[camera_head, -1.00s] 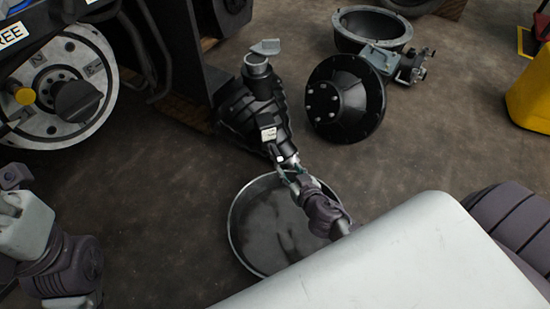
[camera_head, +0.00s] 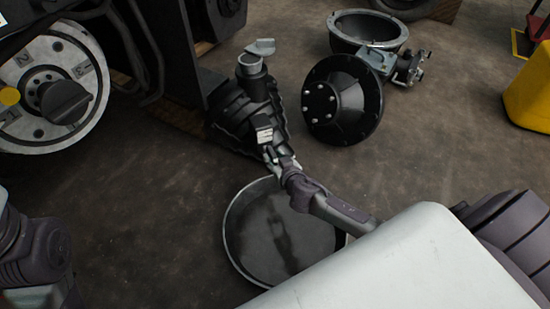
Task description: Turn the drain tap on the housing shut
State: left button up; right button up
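The housing (camera_head: 240,115) is a black ribbed body on the floor with an open grey neck (camera_head: 250,66) on top. A small block with a pale face (camera_head: 263,135) sits on its near end, where the drain tap seems to be; I cannot make out the tap's handle or its position. My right gripper (camera_head: 271,152) reaches in from the lower right and is at that near end, just below the pale block. It covers part of the outlet; its fingers are too small to tell open or shut. My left gripper is outside the view; only my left arm shows.
A round drain pan (camera_head: 238,246) lies on the floor under my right arm. A black flanged cover (camera_head: 340,100) and an open bowl-shaped casing (camera_head: 368,28) lie behind to the right. The forklift's wheel hub (camera_head: 50,90) is at left. A yellow object (camera_head: 530,95) stands far right.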

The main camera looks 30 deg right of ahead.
grip_shut()
